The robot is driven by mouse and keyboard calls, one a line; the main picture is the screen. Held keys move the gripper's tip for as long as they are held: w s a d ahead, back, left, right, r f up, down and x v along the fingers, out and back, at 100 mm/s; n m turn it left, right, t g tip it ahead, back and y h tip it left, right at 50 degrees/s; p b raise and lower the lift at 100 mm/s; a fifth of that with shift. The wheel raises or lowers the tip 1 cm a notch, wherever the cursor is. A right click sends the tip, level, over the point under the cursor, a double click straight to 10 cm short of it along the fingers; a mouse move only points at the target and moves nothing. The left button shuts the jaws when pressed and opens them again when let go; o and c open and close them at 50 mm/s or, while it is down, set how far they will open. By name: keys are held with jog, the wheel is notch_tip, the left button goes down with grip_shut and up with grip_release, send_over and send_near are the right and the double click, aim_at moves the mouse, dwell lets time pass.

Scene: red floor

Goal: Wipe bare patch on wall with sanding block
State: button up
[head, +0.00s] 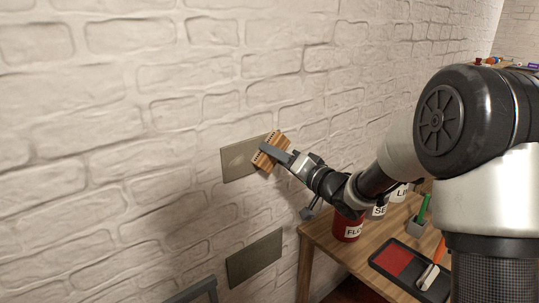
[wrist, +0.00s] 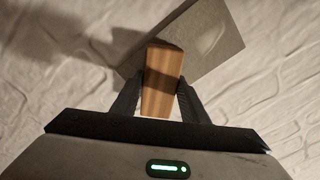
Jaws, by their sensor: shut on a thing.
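A grey-beige rectangular patch (head: 237,160) is on the white brick wall, with a second, similar patch (head: 254,258) lower down. My gripper (head: 275,154) is shut on a wooden sanding block (head: 269,162) at the right part of the upper patch, hiding some of it. In the wrist view the block (wrist: 162,80) sits between the two fingers of my gripper (wrist: 157,97). Beyond it is the patch (wrist: 225,42), with a lighter smooth spot on its right part. I cannot tell whether the block touches the wall.
A wooden table (head: 322,240) stands against the wall at lower right. On it are a red can (head: 348,226), other labelled cans, a green-handled tool (head: 424,208) and a black tray (head: 407,284) with a red area. A dark grey frame (head: 196,291) is at the bottom edge.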

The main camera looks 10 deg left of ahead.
aim_at(228, 163)
jog(key=shift+w+d+r+p, duration=0.1)
jog(key=shift+w+d+p, duration=0.7)
jog(key=shift+w+d, duration=0.55)
jog(key=shift+a, duration=0.1)
jog(key=shift+s+a, duration=1.3)
jog(key=shift+s+a+b, duration=0.35)
jog(key=shift+s+a, duration=0.6)
jog(key=shift+s, duration=0.3)
jog(key=shift+s+a+b, duration=0.35)
jog(key=shift+s+a, duration=0.6)
jog(key=shift+s, duration=0.25)
jog(key=shift+s+a+b, duration=0.85)
jog(key=shift+s+a, duration=1.2)
jog(key=shift+s, duration=0.3)
